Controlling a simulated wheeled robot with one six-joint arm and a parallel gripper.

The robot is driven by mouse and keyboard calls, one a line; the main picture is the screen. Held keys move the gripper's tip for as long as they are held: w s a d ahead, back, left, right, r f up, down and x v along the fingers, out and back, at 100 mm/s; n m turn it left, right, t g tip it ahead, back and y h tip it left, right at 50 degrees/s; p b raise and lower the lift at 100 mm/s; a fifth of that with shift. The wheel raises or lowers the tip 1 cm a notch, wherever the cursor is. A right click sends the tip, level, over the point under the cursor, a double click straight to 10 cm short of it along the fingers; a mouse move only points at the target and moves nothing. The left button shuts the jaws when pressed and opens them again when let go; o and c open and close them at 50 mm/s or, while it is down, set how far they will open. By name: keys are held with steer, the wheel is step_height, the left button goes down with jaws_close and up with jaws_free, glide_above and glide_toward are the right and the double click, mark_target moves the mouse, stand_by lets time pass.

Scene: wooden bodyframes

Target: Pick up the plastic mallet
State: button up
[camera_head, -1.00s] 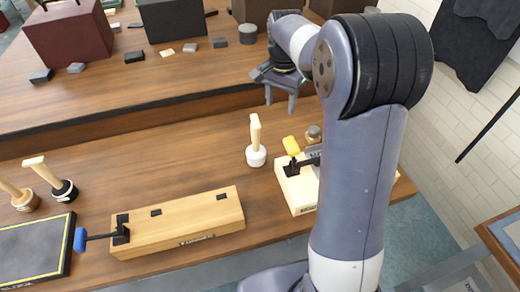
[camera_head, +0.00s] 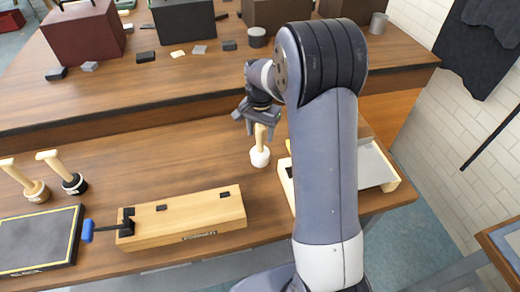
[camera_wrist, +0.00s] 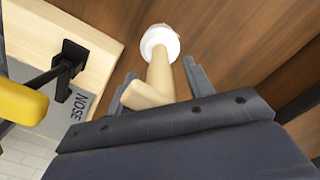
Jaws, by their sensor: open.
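A mallet with a white, plastic-looking head (camera_head: 260,156) and a pale wooden handle stands head down on the lower wooden bench. My gripper (camera_head: 257,120) is open just above it, at the top of the handle. In the wrist view the mallet's white head (camera_wrist: 160,42) is at the top centre. Its handle runs down between the two open fingers (camera_wrist: 160,72), and the fingers appear apart from it. Two other mallets stand at the left, one with a brown head (camera_head: 37,191) and one with a black head (camera_head: 75,183).
A wooden vise block (camera_head: 185,220) with a blue handle lies at front centre. A black board (camera_head: 40,240) is at left. A pale wood fixture (camera_head: 388,181) is right of the mallet, partly behind my arm. A raised shelf (camera_head: 120,95) with blocks runs behind.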

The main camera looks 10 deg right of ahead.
steer(key=shift+f, duration=0.5)
steer(key=c, duration=1.1)
